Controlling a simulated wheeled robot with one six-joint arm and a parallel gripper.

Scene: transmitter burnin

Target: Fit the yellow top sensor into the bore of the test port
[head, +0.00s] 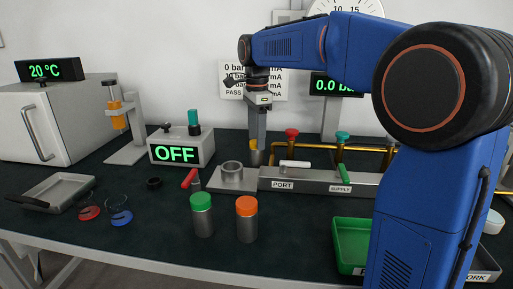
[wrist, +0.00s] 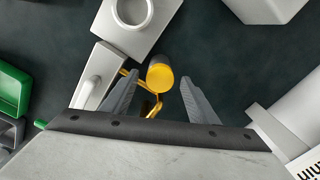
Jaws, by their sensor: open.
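The yellow top sensor (head: 255,158), a grey cylinder with a yellow top, stands on the bench behind the test port. It also shows in the wrist view (wrist: 160,74). The test port (head: 232,172) is a grey ring with an open bore on a plate, joined to the block marked PORT. Its ring is at the top of the wrist view (wrist: 126,12). My gripper (head: 259,138) is open and points down over the sensor. In the wrist view the fingers (wrist: 159,78) lie on either side of the sensor, with gaps visible. The sensor's lower part is partly hidden.
Green-topped (head: 202,214) and orange-topped (head: 246,218) cylinders stand in front of the port. The OFF box (head: 180,149) is left; a green tray (head: 350,246) is front right.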

